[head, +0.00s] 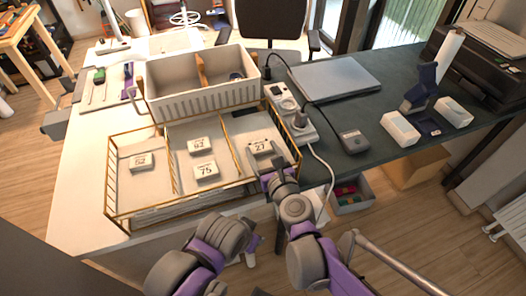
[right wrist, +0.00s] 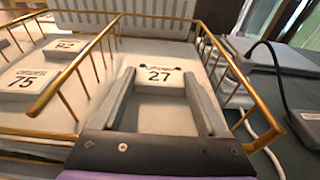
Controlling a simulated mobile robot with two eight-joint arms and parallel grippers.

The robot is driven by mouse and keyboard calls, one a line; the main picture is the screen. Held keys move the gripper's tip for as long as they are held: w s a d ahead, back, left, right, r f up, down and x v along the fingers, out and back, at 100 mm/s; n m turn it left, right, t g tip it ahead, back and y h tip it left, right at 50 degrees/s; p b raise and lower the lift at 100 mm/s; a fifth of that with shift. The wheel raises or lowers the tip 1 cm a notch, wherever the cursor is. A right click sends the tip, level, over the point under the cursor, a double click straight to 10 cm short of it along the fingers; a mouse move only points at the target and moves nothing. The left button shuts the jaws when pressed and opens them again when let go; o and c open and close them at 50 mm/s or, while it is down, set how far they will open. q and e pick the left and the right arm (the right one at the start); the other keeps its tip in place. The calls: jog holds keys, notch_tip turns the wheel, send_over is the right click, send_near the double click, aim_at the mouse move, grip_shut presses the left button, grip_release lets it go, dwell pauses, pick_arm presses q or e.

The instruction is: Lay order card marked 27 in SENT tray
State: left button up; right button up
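The order card marked 27 (head: 261,148) lies in the right compartment of a gold-wire tray (head: 110,175); it also shows in the right wrist view (right wrist: 160,77). My right gripper (head: 270,171) reaches over the tray's front right. In the right wrist view its two fingers (right wrist: 160,82) stand apart, one on each side of the card, with a slight gap; the card is at their tips. My left gripper (head: 252,250) is low at the front, mostly hidden behind its own arm. No SENT label is readable in either view.
Cards 92 (head: 199,145) and 75 (head: 206,171) lie in the middle compartment, card 52 (head: 141,162) in the left one. A white divided bin (head: 200,101) stands behind. A power strip (head: 287,110) and cables lie right of the tray; thin gold rails rim the compartments.

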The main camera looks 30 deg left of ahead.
jog(key=shift+o, duration=1.1)
jog(key=shift+s+d+f, duration=0.15)
jog(key=shift+s+f, duration=0.05)
jog(key=shift+f, duration=0.35)
jog(key=shift+r, duration=0.3)
jog(key=shift+w+r+p, duration=0.1)
jog(key=shift+r+p, duration=0.35)
jog(key=shift+p, duration=0.15)
jog(key=p+v, duration=0.1)
jog(key=v, duration=1)
jog(key=shift+s+d+r, duration=0.15)
jog(key=shift+s+d, duration=0.05)
jog(key=shift+d, duration=0.05)
